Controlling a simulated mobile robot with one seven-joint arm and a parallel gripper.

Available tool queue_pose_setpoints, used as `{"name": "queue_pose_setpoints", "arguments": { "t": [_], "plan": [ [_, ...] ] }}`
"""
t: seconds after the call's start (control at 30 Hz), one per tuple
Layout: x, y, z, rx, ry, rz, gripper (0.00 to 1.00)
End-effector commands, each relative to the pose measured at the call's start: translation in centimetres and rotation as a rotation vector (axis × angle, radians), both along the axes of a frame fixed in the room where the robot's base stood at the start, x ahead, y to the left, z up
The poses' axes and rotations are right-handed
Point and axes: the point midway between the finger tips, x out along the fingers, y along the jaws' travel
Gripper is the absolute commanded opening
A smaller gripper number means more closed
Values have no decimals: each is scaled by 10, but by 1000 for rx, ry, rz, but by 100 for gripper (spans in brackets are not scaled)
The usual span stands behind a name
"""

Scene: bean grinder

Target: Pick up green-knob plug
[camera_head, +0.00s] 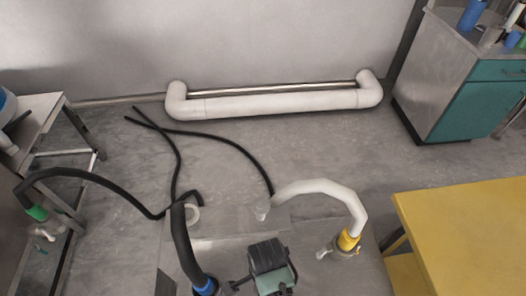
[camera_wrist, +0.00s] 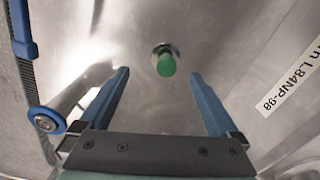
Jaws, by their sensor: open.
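A green knob (camera_wrist: 166,64) stands out from a round metal fitting on a shiny metal surface in the wrist view. It appears as the green-knob plug. My gripper (camera_wrist: 160,75) is open, with its two blue fingers spread left and right in the picture. The knob shows between and slightly beyond the fingertips, nearer the right one in the picture. Nothing is held, and I see no contact with the knob. How much depth separates them cannot be told. I cannot make out the knob or my gripper in the head view.
In the wrist view, a blue-rimmed round part (camera_wrist: 46,121) is at left and a white label (camera_wrist: 290,77) at right. The head view shows a green-collared black hose (camera_head: 85,174), a yellow-collared white hose (camera_head: 322,187), a yellow table (camera_head: 465,225) and a steel cabinet (camera_head: 432,75).

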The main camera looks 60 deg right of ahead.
Motion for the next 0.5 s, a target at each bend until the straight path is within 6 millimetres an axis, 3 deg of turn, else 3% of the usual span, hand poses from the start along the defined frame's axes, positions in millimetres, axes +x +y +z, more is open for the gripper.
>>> {"name": "queue_pose_setpoints", "arguments": {
  "t": [0.5],
  "plan": [
    [8, -3, -53, -2, -1, 1, 97]
  ]
}}
